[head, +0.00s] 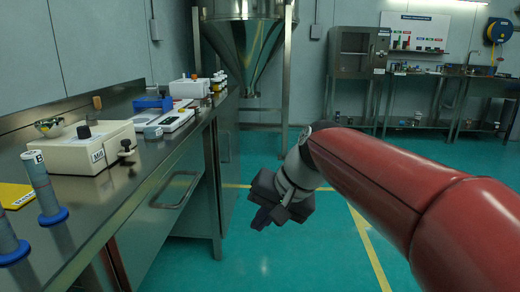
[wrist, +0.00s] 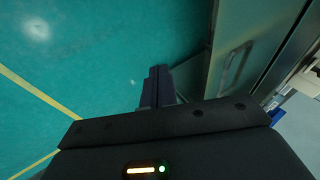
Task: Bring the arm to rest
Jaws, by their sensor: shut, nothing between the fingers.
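My gripper (head: 262,218) hangs in the head view over the open floor, to the right of the steel bench (head: 190,165) and lower than its top. It points down and to the left. In the wrist view my gripper's fingers (wrist: 158,84) are together, with nothing between them. The green floor (wrist: 90,60) lies beneath them, and the bench front with its handle (wrist: 236,62) is to their right. My red arm reaches in from the right side of the head view.
A steel hopper (head: 245,45) stands behind. A steel cabinet (head: 357,52) stands at the back wall. The floor right of the bench is clear.

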